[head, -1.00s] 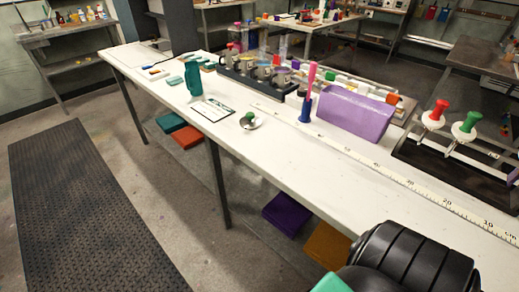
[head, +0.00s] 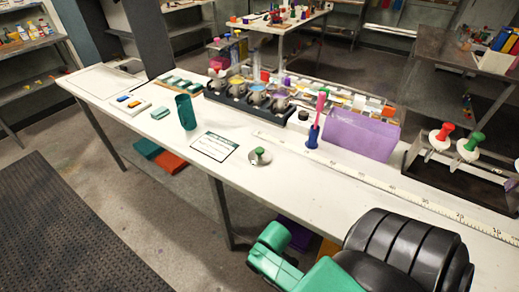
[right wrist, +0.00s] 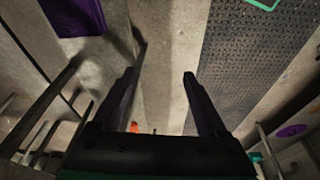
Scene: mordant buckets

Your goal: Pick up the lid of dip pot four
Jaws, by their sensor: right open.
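A small round metal lid with a green knob (head: 260,157) lies on the white table (head: 225,178) near its front edge. A black rack (head: 245,103) further back holds several metal pots (head: 257,96). A lid with a red knob (head: 440,137) and another with a green knob (head: 468,149) stand in a dark rack at right. I cannot read which lid belongs to pot four. My right gripper (right wrist: 160,76) is open and empty in the right wrist view, over the floor. My right arm shows at the head view's lower right. My left gripper is not in view.
A teal cup-like container (head: 186,112) and a green-edged card (head: 215,146) are left of the loose lid. Table space around the lid is clear.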

